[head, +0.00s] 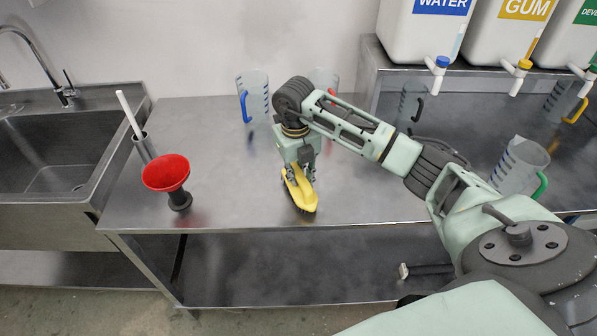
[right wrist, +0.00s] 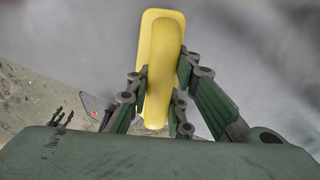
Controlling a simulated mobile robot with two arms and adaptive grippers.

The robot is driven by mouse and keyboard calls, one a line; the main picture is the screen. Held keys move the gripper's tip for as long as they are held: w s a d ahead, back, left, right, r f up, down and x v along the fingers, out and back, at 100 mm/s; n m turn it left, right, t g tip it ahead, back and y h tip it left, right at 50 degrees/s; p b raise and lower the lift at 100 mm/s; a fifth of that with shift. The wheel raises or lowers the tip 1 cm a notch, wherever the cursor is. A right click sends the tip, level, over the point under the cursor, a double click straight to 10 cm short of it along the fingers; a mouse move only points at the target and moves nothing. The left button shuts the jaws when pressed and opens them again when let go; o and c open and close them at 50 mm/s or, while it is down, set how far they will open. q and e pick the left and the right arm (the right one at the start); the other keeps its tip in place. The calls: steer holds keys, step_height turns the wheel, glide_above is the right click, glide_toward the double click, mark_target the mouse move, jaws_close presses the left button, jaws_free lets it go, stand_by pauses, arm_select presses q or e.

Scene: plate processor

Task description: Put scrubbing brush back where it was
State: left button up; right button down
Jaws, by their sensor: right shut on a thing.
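The yellow scrubbing brush (head: 301,193) is at the middle of the steel table, near its front edge, bristles down. It is at or just above the table top; I cannot tell if it touches. My right gripper (head: 300,176) points down over it and is shut on its yellow handle. In the right wrist view the brush (right wrist: 160,60) sits between the two fingers of my right gripper (right wrist: 160,100), and its bristles are hidden. My left gripper is not in view.
The steel table (head: 240,205) is clear around the brush. A red funnel (head: 166,173) on a dark base and a metal holder with a white stick (head: 130,115) stand at left, near the sink (head: 50,150). Jugs (head: 253,97) stand behind; a green-handled jug (head: 520,165) is at right.

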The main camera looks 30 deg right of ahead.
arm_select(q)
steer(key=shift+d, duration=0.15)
arm_select(e)
steer(key=shift+f, duration=0.15)
steer(key=c, duration=1.6)
jaws_free()
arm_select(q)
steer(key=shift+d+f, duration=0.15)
arm_select(e)
steer(key=shift+r, duration=0.3)
steer(key=r+b, duration=0.1)
steer(key=r, duration=0.4)
steer(key=r+b, duration=0.1)
steer(key=r, duration=0.4)
steer(key=shift+w+a+r+b, duration=0.1)
steer(key=shift+a+r+b, duration=0.1)
steer(key=shift+r+b, duration=0.2)
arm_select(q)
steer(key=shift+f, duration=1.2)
arm_select(e)
steer(key=shift+r, duration=0.5)
